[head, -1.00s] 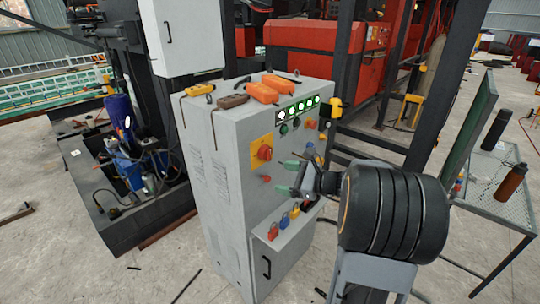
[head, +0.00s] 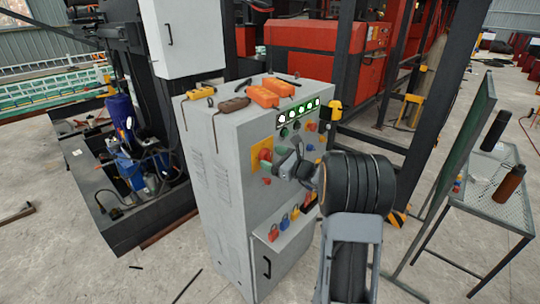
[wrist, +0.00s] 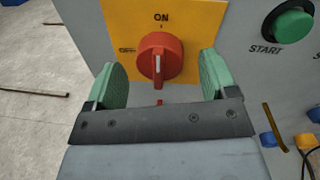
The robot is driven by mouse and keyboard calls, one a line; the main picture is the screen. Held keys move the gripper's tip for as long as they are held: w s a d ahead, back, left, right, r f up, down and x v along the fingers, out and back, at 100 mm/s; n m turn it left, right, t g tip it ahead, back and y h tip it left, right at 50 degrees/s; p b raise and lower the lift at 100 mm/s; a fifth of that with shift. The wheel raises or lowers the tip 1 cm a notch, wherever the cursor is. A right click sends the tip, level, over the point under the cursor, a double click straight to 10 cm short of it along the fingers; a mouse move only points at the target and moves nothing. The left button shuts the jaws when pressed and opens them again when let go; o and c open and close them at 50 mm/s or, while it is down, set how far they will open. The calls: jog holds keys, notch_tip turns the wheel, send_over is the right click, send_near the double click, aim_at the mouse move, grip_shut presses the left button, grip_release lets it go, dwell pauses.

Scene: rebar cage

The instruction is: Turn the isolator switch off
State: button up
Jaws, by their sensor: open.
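The isolator switch is a red rotary knob (wrist: 159,58) on a yellow plate (wrist: 203,22) on the cabinet front. In the wrist view its white mark points up to the word ON. In the head view the yellow plate (head: 256,154) shows, with the knob partly behind my gripper. My gripper (wrist: 159,82) is open, with one green finger pad to the left of the knob and one to the right. The pads appear apart from the knob, and nothing is held. In the head view my gripper (head: 270,166) is close in front of the switch.
The grey cabinet (head: 216,160) has a green START button (wrist: 293,20) right of the switch and lit green indicators (head: 300,111) above. Padlocks (head: 284,222) hang on a lower ledge. Orange and yellow pendants (head: 263,97) lie on top. A mesh table (head: 487,180) stands at right.

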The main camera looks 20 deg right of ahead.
jog(key=shift+x, duration=0.85)
jog(key=shift+c, duration=0.4)
jog(key=c, duration=0.8)
jog(key=shift+c, duration=0.2)
